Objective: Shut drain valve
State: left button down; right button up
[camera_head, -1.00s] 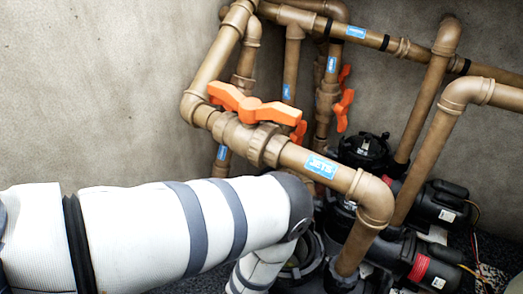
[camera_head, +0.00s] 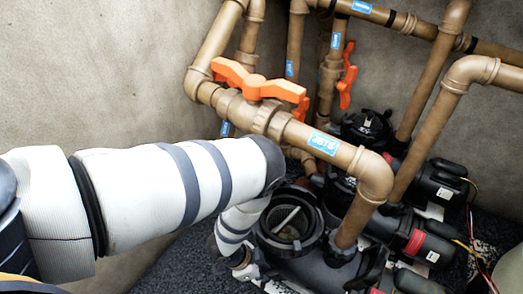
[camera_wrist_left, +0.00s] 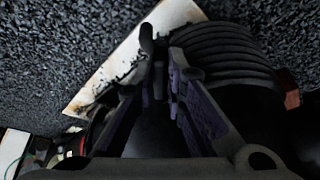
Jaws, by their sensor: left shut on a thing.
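A valve with an orange handle (camera_head: 255,82) sits on the brown pipe in the head view, its handle lying roughly along the pipe. Two more orange handles (camera_head: 347,78) show behind it on upright pipes. I cannot tell which valve is the drain valve. My left gripper (camera_head: 248,272) is low beside the open black pump pot (camera_head: 288,222), well below the orange handles. In the left wrist view my left gripper (camera_wrist_left: 160,75) is shut on a small dark part between its fingertips, too dark to identify, beside a ribbed black body (camera_wrist_left: 225,55). My right gripper is not in view.
Brown pipes (camera_head: 440,105) with blue labels cross above the pumps. Black pump motors (camera_head: 437,190) stand at right, with loose wires. Bare concrete walls (camera_head: 90,70) rise behind. A pale slab (camera_wrist_left: 120,60) lies on dark gravel (camera_wrist_left: 60,50) by the gripper.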

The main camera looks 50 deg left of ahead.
pick_arm(q)
jog(key=shift+a+m, duration=0.1)
jog(key=shift+m, duration=0.5)
jog(key=c, duration=1.6)
grip_release()
jog(key=shift+c, duration=0.2)
jog(key=shift+w, duration=0.1)
